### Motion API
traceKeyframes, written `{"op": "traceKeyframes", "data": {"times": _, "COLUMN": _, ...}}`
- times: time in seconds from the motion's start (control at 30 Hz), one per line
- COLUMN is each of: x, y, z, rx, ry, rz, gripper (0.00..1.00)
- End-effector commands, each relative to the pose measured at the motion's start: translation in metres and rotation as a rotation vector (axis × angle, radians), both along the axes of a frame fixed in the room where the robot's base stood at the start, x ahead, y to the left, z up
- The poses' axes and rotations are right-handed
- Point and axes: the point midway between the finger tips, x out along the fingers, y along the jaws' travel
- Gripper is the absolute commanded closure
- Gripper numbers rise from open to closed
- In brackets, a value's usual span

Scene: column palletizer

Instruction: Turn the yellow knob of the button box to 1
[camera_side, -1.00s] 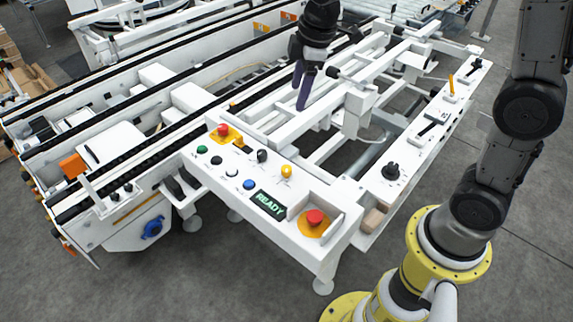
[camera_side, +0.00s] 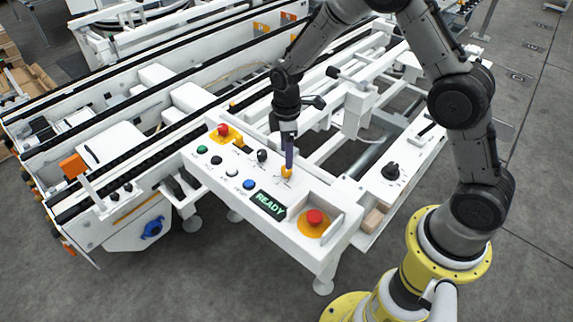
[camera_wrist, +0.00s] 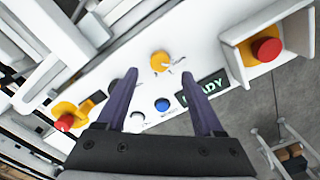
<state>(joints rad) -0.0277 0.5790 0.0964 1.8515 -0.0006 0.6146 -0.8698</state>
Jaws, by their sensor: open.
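The white button box (camera_side: 264,222) carries the yellow knob (camera_side: 286,171), which also shows in the wrist view (camera_wrist: 160,61) with printed marks beside it that are too small to read. My gripper (camera_side: 288,166) points down right at the knob in the side view and partly covers it. In the wrist view my gripper (camera_wrist: 154,84) is open, its two dark purple fingers apart. The knob lies ahead, between the lines of the fingers, and I cannot tell whether they touch it. Which way the knob points is unclear.
A black knob (camera_side: 262,155), a blue button (camera_side: 249,184), a READY display (camera_side: 268,205) and a red emergency button (camera_side: 314,217) in a raised guard share the panel. Another red button (camera_side: 222,130) is at its far left. White frame rails stand behind.

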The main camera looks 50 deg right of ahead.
Motion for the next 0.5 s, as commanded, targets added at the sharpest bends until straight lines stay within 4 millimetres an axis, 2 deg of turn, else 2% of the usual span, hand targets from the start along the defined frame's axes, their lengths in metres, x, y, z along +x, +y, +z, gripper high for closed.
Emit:
{"op": "traceKeyframes", "data": {"times": 0.03, "x": -0.001, "y": 0.0, "z": -0.011, "rx": 0.0, "ry": 0.005, "rz": 0.0, "gripper": 0.31}}
{"op": "traceKeyframes", "data": {"times": 0.2, "x": 0.0, "y": 0.0, "z": -0.036, "rx": 0.0, "ry": 0.001, "rz": 0.0, "gripper": 0.31}}
{"op": "traceKeyframes", "data": {"times": 0.5, "x": 0.0, "y": 0.0, "z": -0.054, "rx": 0.0, "ry": 0.0, "rz": 0.0, "gripper": 0.31}}
